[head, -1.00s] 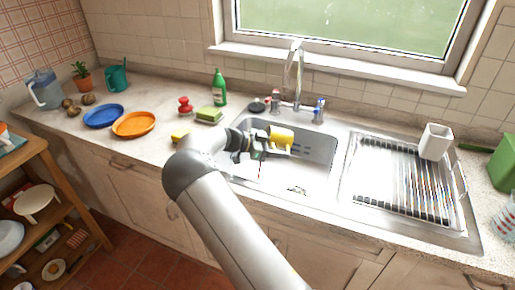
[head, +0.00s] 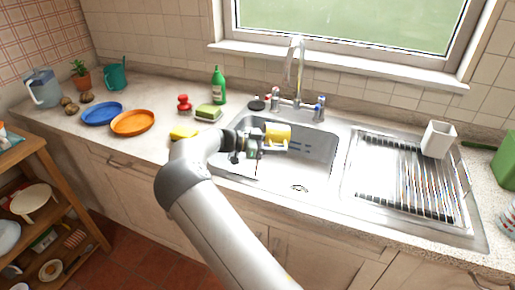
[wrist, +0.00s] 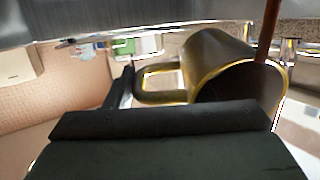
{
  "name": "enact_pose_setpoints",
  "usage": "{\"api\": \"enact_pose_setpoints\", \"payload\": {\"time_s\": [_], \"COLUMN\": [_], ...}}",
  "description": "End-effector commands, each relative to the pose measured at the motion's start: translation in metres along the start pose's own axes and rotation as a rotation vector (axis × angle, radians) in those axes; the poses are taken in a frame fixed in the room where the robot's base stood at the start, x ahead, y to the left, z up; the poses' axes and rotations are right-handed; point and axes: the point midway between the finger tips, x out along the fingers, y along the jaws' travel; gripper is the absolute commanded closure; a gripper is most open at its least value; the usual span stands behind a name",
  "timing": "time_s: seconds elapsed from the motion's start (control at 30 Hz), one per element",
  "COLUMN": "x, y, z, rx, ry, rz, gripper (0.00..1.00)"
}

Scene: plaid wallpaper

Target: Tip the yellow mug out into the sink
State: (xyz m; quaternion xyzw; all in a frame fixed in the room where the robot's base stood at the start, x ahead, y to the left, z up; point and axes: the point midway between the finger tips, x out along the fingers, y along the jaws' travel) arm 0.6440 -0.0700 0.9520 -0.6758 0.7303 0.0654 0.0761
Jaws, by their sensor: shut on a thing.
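The yellow mug (head: 278,133) lies on its side in the air over the left part of the sink basin (head: 313,158). My gripper (head: 262,143) is shut on the mug at its handle side. In the wrist view the mug (wrist: 210,55) shows its handle towards a dark finger and its dark mouth partly facing the camera. A brown streak (wrist: 268,45) runs from the mouth to the picture's top edge and looks like liquid flowing out. The finger contact is partly hidden.
The tap (head: 296,70) stands behind the basin, close to the mug. A ribbed drainer (head: 405,185) with a white cup (head: 437,139) is at the right. A green sponge (head: 208,113), a green bottle (head: 218,86) and a yellow item (head: 184,132) are at the left.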

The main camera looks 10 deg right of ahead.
Motion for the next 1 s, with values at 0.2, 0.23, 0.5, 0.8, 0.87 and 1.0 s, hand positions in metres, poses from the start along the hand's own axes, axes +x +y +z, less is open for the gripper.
{"api": "enact_pose_setpoints", "payload": {"time_s": [0.2, 0.23, 0.5, 0.8, 0.87, 1.0], "x": [-0.0033, -0.0037, -0.0047, -0.0061, -0.0065, -0.0073], "y": [-0.0005, -0.0005, -0.0004, -0.0005, -0.0005, -0.0004], "z": [-0.0002, -0.0003, -0.0009, -0.0023, -0.0024, -0.0028], "rx": [0.001, 0.001, 0.000, -0.001, -0.001, -0.002], "ry": [0.028, 0.032, 0.064, 0.101, 0.108, 0.124], "rz": [-0.002, -0.002, -0.001, -0.001, -0.001, -0.001], "gripper": [0.91, 0.91, 0.91, 0.91, 0.91, 0.91]}}
